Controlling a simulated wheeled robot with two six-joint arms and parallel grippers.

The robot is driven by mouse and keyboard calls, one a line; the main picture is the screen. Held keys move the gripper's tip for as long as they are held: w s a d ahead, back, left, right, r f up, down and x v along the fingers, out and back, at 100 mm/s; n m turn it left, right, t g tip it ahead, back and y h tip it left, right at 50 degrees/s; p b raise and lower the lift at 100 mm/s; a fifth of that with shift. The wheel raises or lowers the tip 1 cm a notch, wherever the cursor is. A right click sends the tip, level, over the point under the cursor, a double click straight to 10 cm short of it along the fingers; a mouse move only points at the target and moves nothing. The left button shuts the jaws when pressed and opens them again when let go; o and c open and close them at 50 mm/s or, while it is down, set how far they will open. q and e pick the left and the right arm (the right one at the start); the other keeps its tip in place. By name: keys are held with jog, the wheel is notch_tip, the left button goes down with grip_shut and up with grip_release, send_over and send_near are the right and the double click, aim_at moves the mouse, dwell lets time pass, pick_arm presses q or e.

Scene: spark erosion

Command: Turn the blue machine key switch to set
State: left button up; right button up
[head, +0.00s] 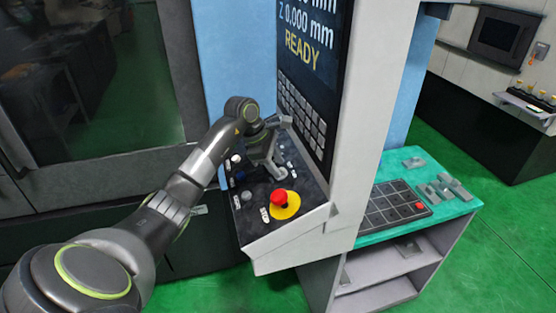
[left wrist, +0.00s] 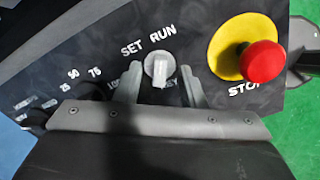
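The key switch (left wrist: 159,70) is a small round grey knob with a pale upright bar, on the dark sloping control panel (left wrist: 215,98). "SET" and "RUN" are printed above it, SET to the left; the labels below are partly covered. The bar looks about vertical in the left wrist view; I cannot tell exactly which label it points to. My left gripper (left wrist: 159,88) is open, one finger on each side of the knob with gaps showing. In the head view my left gripper (head: 268,160) is over the panel and hides the switch. My right gripper is out of view.
A red stop button (left wrist: 264,61) on a yellow disc sits right of the switch; it also shows in the head view (head: 279,198). Small knobs (head: 237,160) line the panel's left part. A screen (head: 310,45) reading READY rises behind. A teal-topped bench (head: 455,209) stands at right.

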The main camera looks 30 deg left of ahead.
pick_arm(q)
jog(key=shift+w+d+f, duration=0.2)
jog(key=shift+f, duration=0.5)
grip_shut()
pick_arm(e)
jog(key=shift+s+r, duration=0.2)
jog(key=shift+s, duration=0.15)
